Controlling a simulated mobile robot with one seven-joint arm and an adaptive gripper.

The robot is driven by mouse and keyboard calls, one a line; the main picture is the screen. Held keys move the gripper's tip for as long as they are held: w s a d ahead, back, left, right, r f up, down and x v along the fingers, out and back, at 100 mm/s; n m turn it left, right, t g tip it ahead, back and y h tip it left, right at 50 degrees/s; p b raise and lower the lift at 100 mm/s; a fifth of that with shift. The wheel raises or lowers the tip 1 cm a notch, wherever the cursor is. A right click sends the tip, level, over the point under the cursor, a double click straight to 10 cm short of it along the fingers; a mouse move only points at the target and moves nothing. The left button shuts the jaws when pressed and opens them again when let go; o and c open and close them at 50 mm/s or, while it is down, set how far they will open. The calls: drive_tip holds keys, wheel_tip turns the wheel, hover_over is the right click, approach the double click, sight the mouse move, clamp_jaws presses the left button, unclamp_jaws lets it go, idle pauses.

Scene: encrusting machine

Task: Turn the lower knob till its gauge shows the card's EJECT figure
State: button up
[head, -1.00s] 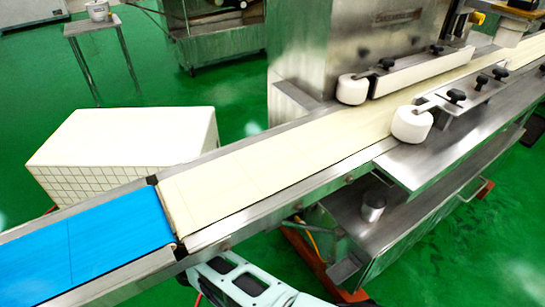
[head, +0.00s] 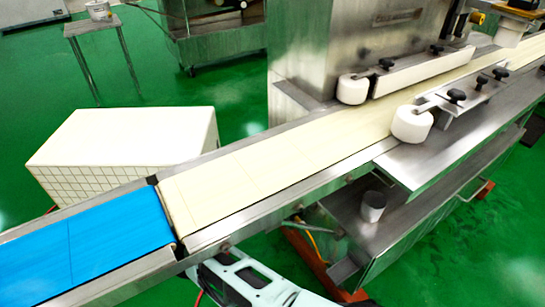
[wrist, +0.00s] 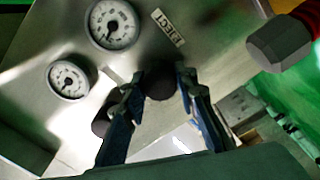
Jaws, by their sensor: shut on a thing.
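In the wrist view my gripper (wrist: 163,88) has its two blue-and-grey fingers on either side of a dark round knob (wrist: 160,80), shut on it. A second dark knob (wrist: 102,121) sits to the left, partly hidden by the left finger. Two round white gauges with dark needles are on the metal panel, one at the top (wrist: 114,24) and one at the left (wrist: 69,79). Their figures are too small to read. A label reading EJECT (wrist: 168,27) is right of the top gauge. I cannot tell which knob is the lower one. My gripper is out of the head view.
A grey faceted knob on a red base (wrist: 280,42) juts out at the wrist view's right. In the head view a conveyor (head: 270,165) crosses above my arm, with a shelf holding a metal cup (head: 372,206) at the right. A white box (head: 125,140) stands behind.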

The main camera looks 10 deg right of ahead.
drive_tip(key=o, duration=1.2)
drive_tip(key=shift+c, duration=0.2)
drive_tip(key=shift+a, duration=0.1)
drive_tip(key=v, duration=1.2)
